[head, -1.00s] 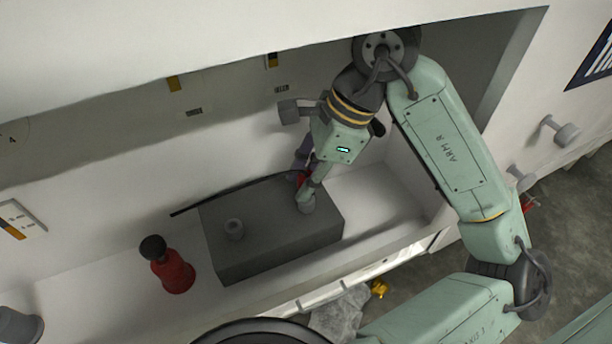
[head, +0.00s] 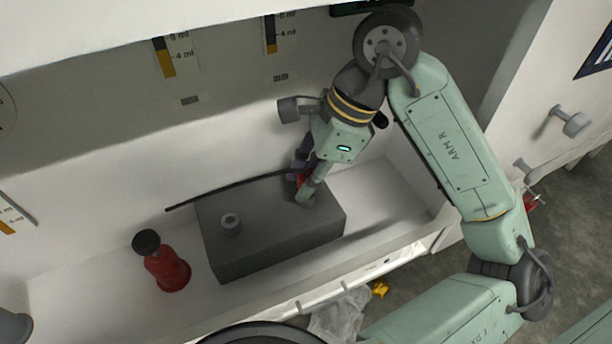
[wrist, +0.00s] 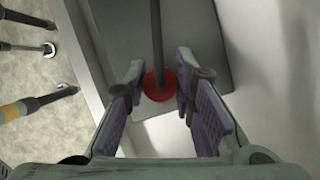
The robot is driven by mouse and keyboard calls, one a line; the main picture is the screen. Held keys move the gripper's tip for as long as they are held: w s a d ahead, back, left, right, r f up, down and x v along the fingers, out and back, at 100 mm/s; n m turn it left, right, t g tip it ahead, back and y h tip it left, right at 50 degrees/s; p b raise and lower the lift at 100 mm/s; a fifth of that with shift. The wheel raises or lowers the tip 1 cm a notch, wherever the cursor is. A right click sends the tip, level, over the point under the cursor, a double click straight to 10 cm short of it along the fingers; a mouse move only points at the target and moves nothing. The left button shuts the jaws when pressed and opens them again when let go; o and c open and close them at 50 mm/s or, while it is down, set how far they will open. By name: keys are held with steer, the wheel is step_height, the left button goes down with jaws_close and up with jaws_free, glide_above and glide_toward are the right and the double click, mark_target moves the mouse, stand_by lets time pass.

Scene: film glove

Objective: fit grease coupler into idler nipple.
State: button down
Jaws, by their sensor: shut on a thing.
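The grease coupler is a small red piece with a dark hose or rod; it shows in the head view (head: 301,180) and in the wrist view (wrist: 159,85). My gripper (head: 304,190) is shut on it over the right part of a grey block (head: 270,245). In the wrist view the purple-padded fingers of my gripper (wrist: 160,85) stand on either side of the red piece. A short round grey nipple (head: 231,222) stands on the block's left part, apart from my gripper. Whether the coupler touches anything under it is hidden by my fingers.
The dark hose (head: 225,192) runs along the block's back edge. A grey knob (head: 290,110) sticks out of the back wall. The trough's right end is clear.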

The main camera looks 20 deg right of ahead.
steer(key=shift+f, duration=0.15)
steer(key=c, duration=1.3)
jaws_free()
steer(key=v, duration=0.8)
